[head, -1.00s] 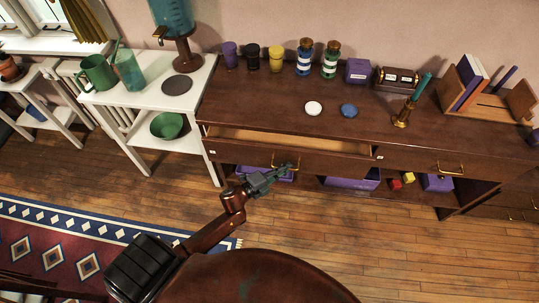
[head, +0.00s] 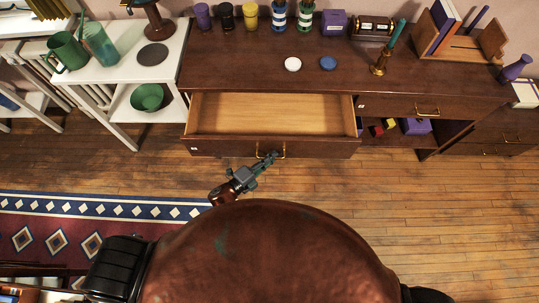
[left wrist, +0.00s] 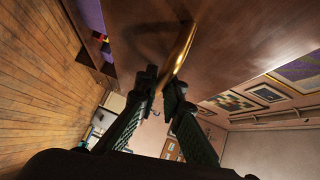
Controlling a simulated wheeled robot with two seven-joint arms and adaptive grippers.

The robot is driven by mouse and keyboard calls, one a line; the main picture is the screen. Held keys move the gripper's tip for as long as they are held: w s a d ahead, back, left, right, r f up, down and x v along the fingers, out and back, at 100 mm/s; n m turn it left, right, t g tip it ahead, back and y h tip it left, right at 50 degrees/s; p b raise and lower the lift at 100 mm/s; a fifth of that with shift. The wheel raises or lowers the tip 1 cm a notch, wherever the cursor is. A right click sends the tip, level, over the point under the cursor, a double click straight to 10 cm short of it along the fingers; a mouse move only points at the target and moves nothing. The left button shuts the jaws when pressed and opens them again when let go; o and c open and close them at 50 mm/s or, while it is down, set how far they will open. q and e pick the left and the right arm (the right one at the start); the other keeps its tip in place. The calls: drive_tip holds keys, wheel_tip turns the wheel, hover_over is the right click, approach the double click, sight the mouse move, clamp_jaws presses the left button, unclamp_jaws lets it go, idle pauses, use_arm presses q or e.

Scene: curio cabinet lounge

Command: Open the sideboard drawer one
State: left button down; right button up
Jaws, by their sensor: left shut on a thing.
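The sideboard (head: 330,72) is dark brown wood. Its left drawer (head: 270,148) is pulled well out, and the bare, pale wooden inside (head: 275,113) shows empty. My left gripper (head: 266,160) is at the drawer's front, shut on the brass handle (head: 282,150). In the left wrist view, the two dark fingers (left wrist: 163,88) close on the curved brass handle (left wrist: 181,50) against the brown drawer front (left wrist: 225,35). My right gripper is not in view.
A second drawer with a brass handle (head: 427,112) is shut to the right. Purple boxes (head: 416,126) and small cubes sit on the shelf below. A white side table (head: 128,75) stands to the left. A brass candlestick (head: 380,66) stands on top.

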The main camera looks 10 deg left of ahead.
use_arm(q)
drive_tip(key=c, duration=2.1)
unclamp_jaws()
drive_tip(key=shift+o, duration=0.3)
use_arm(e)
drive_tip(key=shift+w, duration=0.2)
use_arm(q)
drive_tip(key=shift+s, duration=0.1)
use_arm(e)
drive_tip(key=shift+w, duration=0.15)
use_arm(q)
drive_tip(key=v, duration=1.2)
drive_tip(key=shift+f, duration=0.1)
